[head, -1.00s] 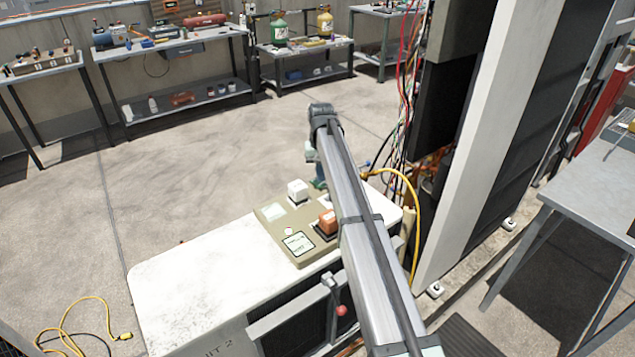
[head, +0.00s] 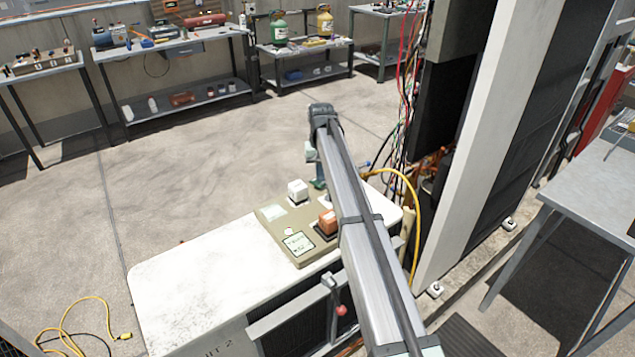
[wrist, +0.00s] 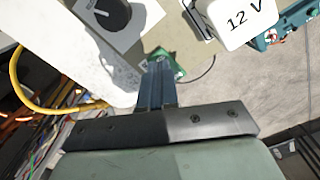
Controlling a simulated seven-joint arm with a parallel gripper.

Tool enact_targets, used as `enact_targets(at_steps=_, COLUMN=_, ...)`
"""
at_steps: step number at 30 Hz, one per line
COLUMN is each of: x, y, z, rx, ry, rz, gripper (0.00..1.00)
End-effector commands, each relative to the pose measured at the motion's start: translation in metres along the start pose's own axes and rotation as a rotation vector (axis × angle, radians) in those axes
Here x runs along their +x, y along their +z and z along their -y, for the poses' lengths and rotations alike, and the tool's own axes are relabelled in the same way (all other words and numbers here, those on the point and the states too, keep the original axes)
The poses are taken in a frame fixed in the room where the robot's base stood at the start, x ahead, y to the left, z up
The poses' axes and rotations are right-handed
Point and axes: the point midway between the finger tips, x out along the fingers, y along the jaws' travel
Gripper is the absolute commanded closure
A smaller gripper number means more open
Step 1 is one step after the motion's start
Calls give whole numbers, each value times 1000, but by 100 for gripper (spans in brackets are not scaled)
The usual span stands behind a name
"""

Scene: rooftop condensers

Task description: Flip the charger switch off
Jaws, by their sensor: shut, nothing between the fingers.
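A beige control panel (head: 272,214) lies on top of the white unit. It bears an orange block-like control (head: 328,222) and a white block (head: 297,190). In the wrist view a white block marked "12 V" (wrist: 240,22) is at the upper right, and a black round knob (wrist: 108,15) on a white plate is at the upper left. I cannot tell which control is the charger switch; no label naming it is readable. In the head view my arm partly hides the panel's right side.
The white unit (head: 200,285) has a red-tipped lever (head: 341,310) on its front. A yellow cable (head: 416,215) and loose coloured wires (head: 403,110) hang close to the right of my arm. Open floor (head: 215,150) lies beyond the unit.

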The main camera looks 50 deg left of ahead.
Motion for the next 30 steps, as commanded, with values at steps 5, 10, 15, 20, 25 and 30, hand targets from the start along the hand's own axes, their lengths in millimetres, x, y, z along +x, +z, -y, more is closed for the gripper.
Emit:
enact_targets(at_steps=5, x=0, y=0, z=0, rx=0, ry=0, rz=0, gripper=100)
enact_targets(at_steps=10, x=0, y=0, z=0, rx=0, ry=0, rz=0, gripper=100)
enact_targets(at_steps=15, x=1, y=0, z=0, rx=0, ry=0, rz=0, gripper=100)
enact_targets(at_steps=20, x=3, y=0, z=0, rx=0, ry=0, rz=0, gripper=100)
enact_targets(at_steps=25, x=5, y=0, z=0, rx=0, ry=0, rz=0, gripper=100)
enact_targets(at_steps=30, x=7, y=0, z=0, rx=0, ry=0, rz=0, gripper=100)
